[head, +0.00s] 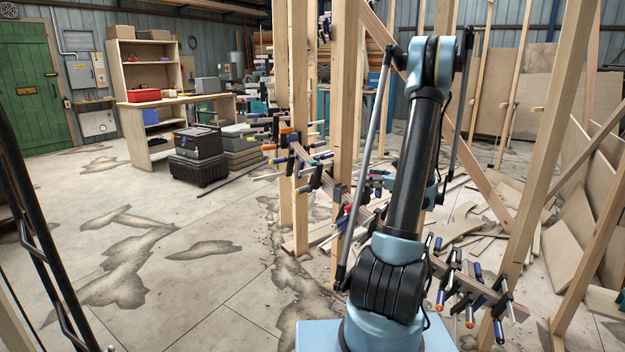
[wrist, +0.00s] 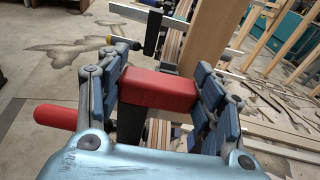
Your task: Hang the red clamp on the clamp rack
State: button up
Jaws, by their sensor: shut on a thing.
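In the wrist view my gripper (wrist: 160,88) is shut on the red clamp (wrist: 158,90), with padded fingers on both sides of its red block. A red handle (wrist: 55,117) sticks out to the left, beyond the left finger. Dark parts show below the block; my wrist hides the rest. In the head view my arm hides the gripper and the held clamp. A wooden rail with several hanging clamps (head: 470,280) is at the lower right in the head view. I cannot tell for sure whether it is the clamp rack.
Upright wooden posts (head: 298,120) stand close around my arm, one just beyond the gripper in the wrist view (wrist: 212,40). Several other clamps (head: 300,160) stick out among them. Loose boards (head: 575,230) lie at right. The concrete floor (head: 200,280) at left is clear.

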aim_at(366, 197)
notch_tip(366, 197, up, 4)
jog(key=shift+f, duration=0.1)
jog(key=w+a+f+m+t+h, duration=0.1)
jog(key=w+a+f+m+h, duration=0.1)
jog(key=a, duration=0.3)
jog(key=w+a+f+m+t+h, duration=0.2)
jog(key=w+a+f+m+h, duration=0.1)
jog(key=a, duration=0.3)
jog(key=shift+w+a+f+t+h, duration=0.2)
jog(key=shift+w+f+t+h, duration=0.15)
jog(key=shift+h, duration=0.25)
jog(key=shift+d, duration=0.2)
jog(key=s+d+n+g+y, duration=0.1)
jog(key=d+y, duration=0.1)
jog(key=d, duration=0.1)
jog(key=s+d+n+g+y, duration=0.1)
jog(key=s+d+n, duration=0.1)
jog(key=d, duration=0.1)
jog(key=s+d+n+g+y, duration=0.1)
jog(key=d+y, duration=0.1)
jog(key=d, duration=0.2)
jog(key=shift+s+f+y, duration=0.3)
jog(key=shift+f, duration=0.1)
jog(key=shift+s+d+r+n+g+y, duration=0.1)
jog(key=shift+s+d+n+g+y, duration=0.25)
jog(key=shift+s+d+n, duration=0.15)
jog(key=shift+a, duration=0.1)
